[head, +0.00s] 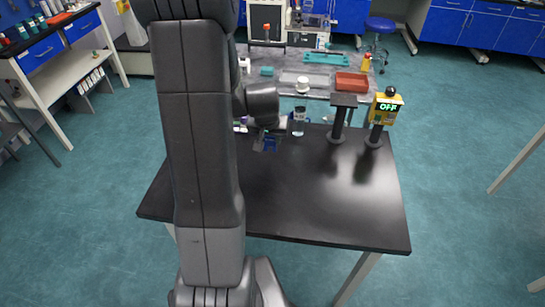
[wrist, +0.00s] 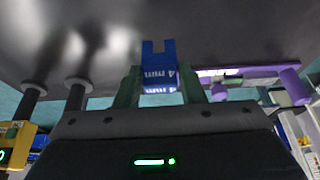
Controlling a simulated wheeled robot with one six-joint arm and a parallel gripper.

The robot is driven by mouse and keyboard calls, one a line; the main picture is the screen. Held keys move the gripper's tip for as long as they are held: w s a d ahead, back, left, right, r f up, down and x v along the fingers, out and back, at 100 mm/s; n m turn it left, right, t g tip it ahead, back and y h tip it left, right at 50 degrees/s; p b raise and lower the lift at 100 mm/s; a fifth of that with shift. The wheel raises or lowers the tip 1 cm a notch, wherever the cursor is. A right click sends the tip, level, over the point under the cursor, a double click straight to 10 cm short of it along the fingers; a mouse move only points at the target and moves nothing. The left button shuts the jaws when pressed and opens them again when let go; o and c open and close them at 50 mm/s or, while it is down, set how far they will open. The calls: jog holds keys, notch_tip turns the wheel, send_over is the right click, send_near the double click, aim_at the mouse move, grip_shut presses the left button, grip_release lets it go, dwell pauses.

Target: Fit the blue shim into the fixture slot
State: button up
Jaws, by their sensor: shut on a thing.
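The blue shim (wrist: 158,70) is a small block with a notch in its end and white lettering. My gripper (wrist: 160,88) is shut on it, one dark green finger on each side. A purple structure (wrist: 240,80) with rods lies right of the gripper in the wrist view, apart from the shim. I cannot tell whether it holds the slot. In the head view my arm hides most of it.
A clear container (head: 298,122) stands right of my gripper. Further right stand a black post (head: 341,118) and a yellow box reading OFF (head: 384,107). A grey bench with a red tray (head: 352,83) is behind.

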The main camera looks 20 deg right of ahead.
jog(key=shift+f+b, duration=0.5)
jog(key=shift+f, duration=2.6)
jog(key=shift+f, duration=0.1)
jog(key=shift+f, duration=0.1)
jog(key=o, duration=1)
